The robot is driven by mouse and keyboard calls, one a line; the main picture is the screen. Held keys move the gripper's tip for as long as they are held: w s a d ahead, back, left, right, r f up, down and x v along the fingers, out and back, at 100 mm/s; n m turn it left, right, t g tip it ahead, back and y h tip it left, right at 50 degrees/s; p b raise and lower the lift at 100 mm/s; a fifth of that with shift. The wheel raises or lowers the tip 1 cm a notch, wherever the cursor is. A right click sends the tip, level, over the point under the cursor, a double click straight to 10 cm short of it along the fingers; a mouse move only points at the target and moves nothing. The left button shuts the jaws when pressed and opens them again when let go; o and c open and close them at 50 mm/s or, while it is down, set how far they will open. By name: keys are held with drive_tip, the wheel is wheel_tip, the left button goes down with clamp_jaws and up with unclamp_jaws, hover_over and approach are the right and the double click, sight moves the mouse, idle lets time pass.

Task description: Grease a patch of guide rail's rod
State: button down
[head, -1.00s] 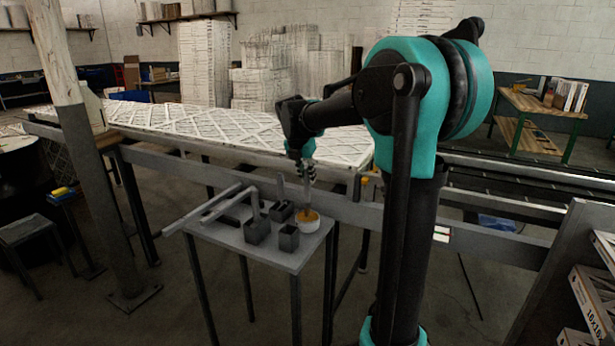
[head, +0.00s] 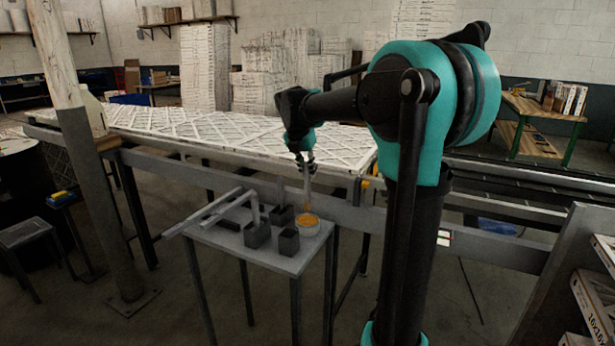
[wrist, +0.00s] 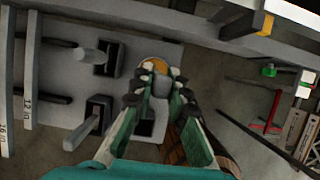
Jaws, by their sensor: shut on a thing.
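My gripper (head: 302,164) is shut on a thin pale stick-like tool (head: 307,181) that points down. The tool's lower end is just over or in a round white tub (head: 308,230) of orange grease (head: 308,219); I cannot tell whether it touches. In the wrist view, my gripper (wrist: 160,78) closes around the grey tool (wrist: 160,88), with the orange grease (wrist: 178,73) just beyond. The tub stands at the right edge of a small grey table (head: 285,262). Long light rails (head: 520,203) run to the right behind my arm; I cannot pick out the rod's patch.
Dark square holders (head: 257,235) and pale bars (head: 212,211) share the small table. A grey beam (head: 345,206) runs close behind it, and a long bench of white filters (head: 210,125) lies beyond. A post (head: 95,200) stands to the left.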

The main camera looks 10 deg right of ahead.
drive_tip(key=shift+r, duration=1.8)
